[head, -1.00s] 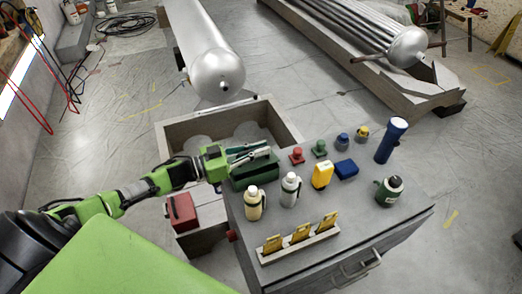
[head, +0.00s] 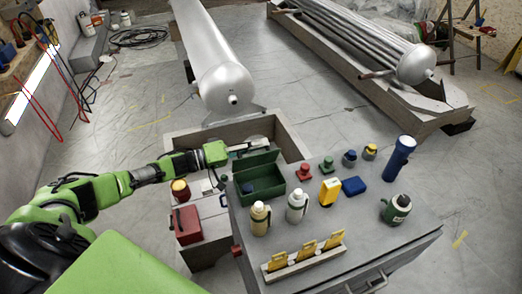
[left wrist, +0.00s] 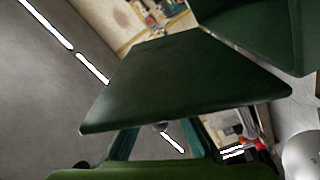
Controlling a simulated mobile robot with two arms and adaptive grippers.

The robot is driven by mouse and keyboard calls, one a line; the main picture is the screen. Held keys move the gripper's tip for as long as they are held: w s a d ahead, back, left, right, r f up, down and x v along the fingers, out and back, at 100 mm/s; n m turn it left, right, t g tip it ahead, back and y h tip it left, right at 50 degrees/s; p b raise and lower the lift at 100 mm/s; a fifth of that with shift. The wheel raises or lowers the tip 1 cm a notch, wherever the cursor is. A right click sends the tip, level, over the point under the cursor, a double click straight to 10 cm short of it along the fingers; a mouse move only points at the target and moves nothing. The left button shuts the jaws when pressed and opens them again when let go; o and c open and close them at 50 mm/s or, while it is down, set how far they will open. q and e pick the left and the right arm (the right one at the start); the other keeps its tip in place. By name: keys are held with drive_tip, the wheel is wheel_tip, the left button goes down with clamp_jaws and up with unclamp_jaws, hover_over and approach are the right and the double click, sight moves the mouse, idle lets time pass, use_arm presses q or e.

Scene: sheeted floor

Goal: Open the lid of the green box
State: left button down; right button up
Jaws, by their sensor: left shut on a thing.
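The green box (head: 263,195) stands near the back left of the grey cabinet top in the head view. Its lid (head: 257,160) is raised at the back edge and the hollow inside shows. My left gripper (head: 248,148) is behind the lid, shut on it near its upper edge. In the left wrist view the lid (left wrist: 190,80) is a large dark green panel just beyond the fingers, and part of the box (left wrist: 258,28) shows at the upper right. The fingertips are partly hidden by the lid. My right gripper is in neither view.
On the cabinet (head: 350,235) stand a cream bottle (head: 260,220), a white bottle (head: 297,207), a yellow device (head: 330,191), a blue case (head: 354,187), a blue flashlight (head: 399,157) and a green canister (head: 397,210). A red box (head: 186,224) sits left of the cabinet.

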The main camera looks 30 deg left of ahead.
use_arm(q)
drive_tip(key=a+n, duration=0.1)
drive_tip(key=w+a+f+n+b, duration=0.1)
drive_tip(key=n, duration=0.1)
drive_tip(key=shift+w+n, duration=0.25)
drive_tip(key=shift+n, duration=0.05)
idle(0.5)
drive_tip(key=c, duration=2.1)
unclamp_jaws()
drive_tip(key=shift+f, duration=0.1)
drive_tip(key=shift+c, duration=0.2)
drive_tip(key=shift+d, duration=0.1)
drive_tip(key=v, duration=1.2)
drive_tip(key=shift+s, duration=0.1)
